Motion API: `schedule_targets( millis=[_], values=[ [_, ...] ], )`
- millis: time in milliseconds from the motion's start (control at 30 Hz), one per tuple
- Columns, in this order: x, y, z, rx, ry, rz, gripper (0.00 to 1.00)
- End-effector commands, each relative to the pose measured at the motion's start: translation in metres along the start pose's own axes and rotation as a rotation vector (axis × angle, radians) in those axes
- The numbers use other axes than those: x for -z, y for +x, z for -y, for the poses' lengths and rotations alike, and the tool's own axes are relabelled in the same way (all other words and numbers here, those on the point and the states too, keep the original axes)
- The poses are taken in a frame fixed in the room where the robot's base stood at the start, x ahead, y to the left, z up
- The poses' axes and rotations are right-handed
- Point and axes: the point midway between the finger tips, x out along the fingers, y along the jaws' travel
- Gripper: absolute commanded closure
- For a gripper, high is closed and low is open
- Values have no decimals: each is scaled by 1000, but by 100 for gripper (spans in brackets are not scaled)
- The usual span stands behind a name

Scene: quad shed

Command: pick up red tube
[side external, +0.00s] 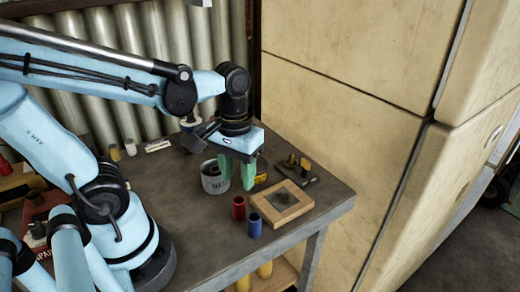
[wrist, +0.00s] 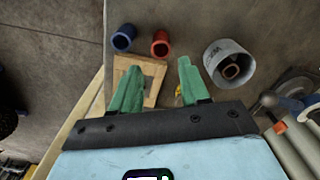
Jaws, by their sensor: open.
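The red tube (side external: 238,208) stands upright on the grey table, left of a wooden frame. In the wrist view the red tube (wrist: 161,43) shows its open top beyond my fingertips. My gripper (side external: 237,182) is open, its green fingers pointing down above the table behind the red tube. In the wrist view nothing is held between the fingers of my gripper (wrist: 159,66), and neither finger touches the tube.
A blue tube (side external: 254,227) stands near the red one, close to the table's front edge. A grey can (side external: 214,184) stands beside my left finger; the wooden frame (side external: 264,208) lies to the right. Small dark and yellowish pieces (side external: 305,163) lie behind it.

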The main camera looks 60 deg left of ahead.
Motion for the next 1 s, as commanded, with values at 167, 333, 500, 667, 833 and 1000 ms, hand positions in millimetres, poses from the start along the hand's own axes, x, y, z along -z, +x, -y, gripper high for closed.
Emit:
schedule_targets(
  millis=[167,333,500,667,833,1000],
  values=[
    [0,20,0,-1,1,-1,55],
    [1,34,0,-1,1,-2,55],
    [0,41,0,-1,2,-2,55],
    [0,46,0,-1,2,-2,55],
    [1,60,1,-1,2,-2,55],
    [1,75,1,-1,2,-2,55]
  ],
)
